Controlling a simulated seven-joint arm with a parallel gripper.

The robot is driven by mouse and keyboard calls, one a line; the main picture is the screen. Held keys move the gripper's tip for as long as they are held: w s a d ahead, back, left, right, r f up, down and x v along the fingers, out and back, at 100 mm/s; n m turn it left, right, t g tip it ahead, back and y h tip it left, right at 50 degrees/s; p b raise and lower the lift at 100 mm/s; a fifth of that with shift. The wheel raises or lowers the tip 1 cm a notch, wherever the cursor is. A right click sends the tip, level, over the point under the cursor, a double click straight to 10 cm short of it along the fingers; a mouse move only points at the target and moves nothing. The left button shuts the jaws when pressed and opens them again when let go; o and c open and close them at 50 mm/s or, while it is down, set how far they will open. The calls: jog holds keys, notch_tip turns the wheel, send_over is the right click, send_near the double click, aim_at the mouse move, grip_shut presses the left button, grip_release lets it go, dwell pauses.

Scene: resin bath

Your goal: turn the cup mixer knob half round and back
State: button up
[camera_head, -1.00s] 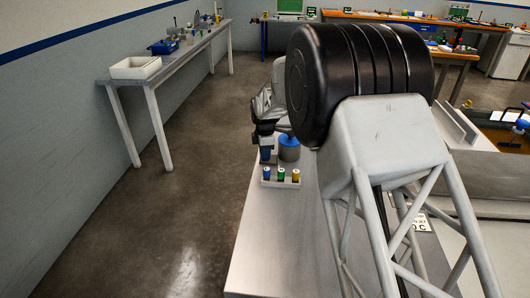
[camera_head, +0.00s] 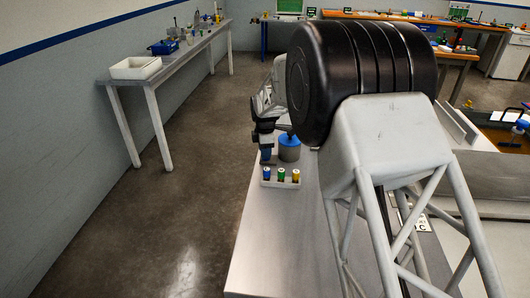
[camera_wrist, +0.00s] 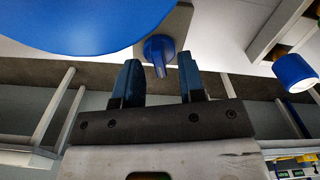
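The cup mixer (camera_head: 289,153) stands on the metal bench, a grey body with a blue top, partly hidden behind my arm. In the wrist view a large blue round part (camera_wrist: 80,25) fills the upper left. The blue knob (camera_wrist: 157,48), with a narrow pointer bar, sits on a grey base beside it. My gripper (camera_wrist: 160,66) is open, its two blue-padded fingers on either side of the knob in the picture. Nothing is seen held. I cannot tell whether the fingertips reach the knob. In the head view my gripper (camera_head: 265,153) is just left of the mixer.
A white rack (camera_head: 281,184) with blue, green and yellow vials stands close in front of the mixer. A blue cylinder with a white end (camera_wrist: 295,72) shows at the wrist view's right. The bench's near part (camera_head: 275,245) is clear. A brown bath (camera_head: 505,140) is at the right.

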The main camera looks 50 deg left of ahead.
jog(key=shift+r, duration=3.45)
jog(key=m, duration=0.4)
jog(key=shift+s+a+f, duration=0.1)
jog(key=shift+s+f, duration=0.05)
jog(key=shift+s, duration=0.05)
jog(key=m, duration=0.3)
jog(key=m+t, duration=0.1)
jog(key=m, duration=0.1)
jog(key=shift+s+a+f+h, duration=0.1)
jog(key=shift+s+h, duration=0.15)
jog(key=shift+h, duration=0.15)
jog(key=m, duration=0.4)
jog(key=shift+s, duration=0.15)
jog(key=m+t, duration=0.1)
jog(key=m, duration=0.6)
jog(key=s+a+m+t+h, duration=0.1)
jog(key=m, duration=0.7)
jog(key=s+m+t, duration=0.1)
jog(key=m, duration=0.7)
jog(key=shift+a+f, duration=0.15)
jog(key=shift+a, duration=0.05)
